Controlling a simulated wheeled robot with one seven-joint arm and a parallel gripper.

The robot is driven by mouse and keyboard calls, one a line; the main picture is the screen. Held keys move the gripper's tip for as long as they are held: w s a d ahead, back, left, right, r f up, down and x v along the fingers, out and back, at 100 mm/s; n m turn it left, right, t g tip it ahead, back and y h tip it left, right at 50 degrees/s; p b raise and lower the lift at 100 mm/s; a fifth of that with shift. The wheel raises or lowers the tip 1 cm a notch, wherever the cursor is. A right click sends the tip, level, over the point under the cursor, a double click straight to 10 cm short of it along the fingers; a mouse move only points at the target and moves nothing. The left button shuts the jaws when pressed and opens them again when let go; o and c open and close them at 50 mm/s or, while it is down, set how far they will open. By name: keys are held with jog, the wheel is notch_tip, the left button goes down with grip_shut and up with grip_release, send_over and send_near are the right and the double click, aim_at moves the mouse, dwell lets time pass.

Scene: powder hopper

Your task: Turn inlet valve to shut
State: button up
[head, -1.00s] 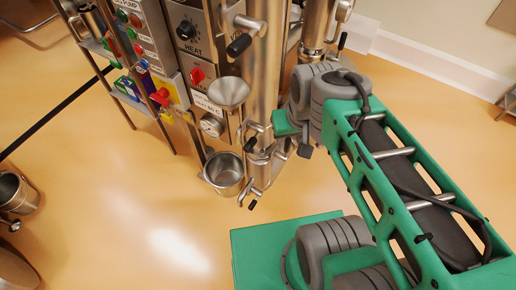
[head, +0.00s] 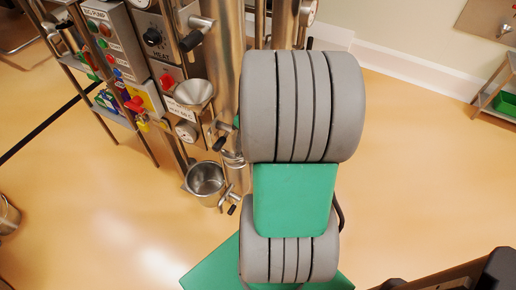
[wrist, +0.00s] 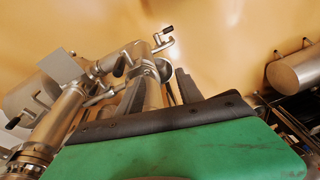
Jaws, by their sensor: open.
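Steel pipework (head: 228,60) with several black-tipped valve levers stands left of my arm in the head view. One lever (head: 220,143) is beside the pipe, and a lower one (head: 231,203) is near the steel pot. No label shows which is the inlet valve. The wrist view shows a lever valve (wrist: 163,40) at the far pipe end and another lever (wrist: 120,66) to its left. My gripper (wrist: 160,92) shows there with dark fingers, open, close to a steel pipe; contact cannot be told. My arm hides it in the head view.
A control panel (head: 112,45) with buttons and a red knob stands at the left. A steel funnel (head: 193,92) is above a steel pot (head: 205,180). Open floor (head: 400,170) lies to the right. A steel cylinder (wrist: 297,72) is at the wrist view's right.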

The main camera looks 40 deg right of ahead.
jog(key=d+f+n+t+y, duration=0.1)
jog(key=d+f+n+t, duration=0.1)
jog(key=d+f+n, duration=0.6)
jog(key=w+f+m, duration=0.1)
jog(key=f, duration=0.1)
jog(key=w+f+m, duration=0.1)
jog(key=f, duration=0.1)
jog(key=f+m, duration=0.1)
jog(key=f, duration=0.1)
jog(key=shift+w+d+f, duration=0.1)
jog(key=shift+w, duration=0.3)
jog(key=shift+c, duration=0.3)
grip_shut()
